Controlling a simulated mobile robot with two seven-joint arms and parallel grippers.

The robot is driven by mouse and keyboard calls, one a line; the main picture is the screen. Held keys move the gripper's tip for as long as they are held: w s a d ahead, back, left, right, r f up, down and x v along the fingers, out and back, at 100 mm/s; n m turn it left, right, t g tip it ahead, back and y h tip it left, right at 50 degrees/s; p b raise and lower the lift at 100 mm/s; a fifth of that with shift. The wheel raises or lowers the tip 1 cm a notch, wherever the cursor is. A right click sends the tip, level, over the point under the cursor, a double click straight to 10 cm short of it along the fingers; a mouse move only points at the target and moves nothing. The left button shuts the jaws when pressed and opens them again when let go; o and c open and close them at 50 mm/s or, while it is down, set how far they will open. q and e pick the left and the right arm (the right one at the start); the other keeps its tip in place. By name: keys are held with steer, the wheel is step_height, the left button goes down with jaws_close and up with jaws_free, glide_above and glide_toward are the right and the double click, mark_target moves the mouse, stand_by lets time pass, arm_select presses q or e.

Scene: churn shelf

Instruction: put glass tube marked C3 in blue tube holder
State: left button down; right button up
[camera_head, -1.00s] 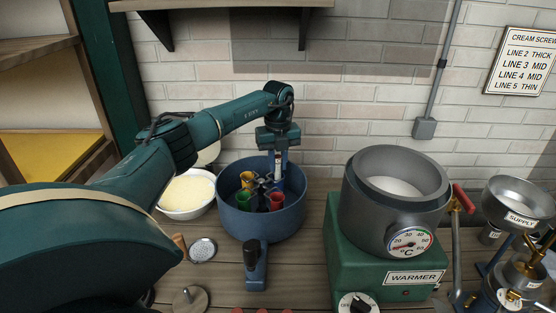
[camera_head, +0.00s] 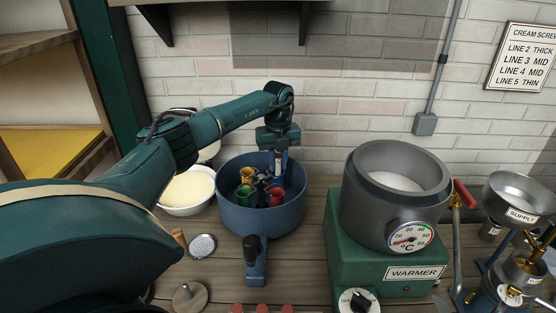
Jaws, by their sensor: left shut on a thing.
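My left gripper (camera_head: 279,150) reaches in from the left and points down over the back right of a round blue tub (camera_head: 262,219). It is shut on a slim, pale glass tube (camera_head: 279,160), held upright; its mark is too small to read. The tube's lower end is at the blue tube holder (camera_head: 278,182) inside the tub. I cannot tell how deep it sits in it. A yellow holder (camera_head: 247,174), a green holder (camera_head: 243,192) and a red holder (camera_head: 277,196) stand around a dark hub. My right gripper is not in view.
A green warmer (camera_head: 385,262) with a grey pot (camera_head: 394,205) stands right of the tub. A white bowl of cream (camera_head: 187,192) is at the left. A crank handle (camera_head: 251,251) sticks out in front. The supply funnel (camera_head: 519,198) is far right.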

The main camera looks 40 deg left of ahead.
arm_select(q)
steer(key=shift+f, duration=0.35)
steer(key=c, duration=1.2)
jaws_free()
steer(key=shift+o, duration=0.5)
steer(key=shift+o, duration=1)
steer(key=shift+r+p, duration=0.9)
steer(key=shift+r, duration=3.75)
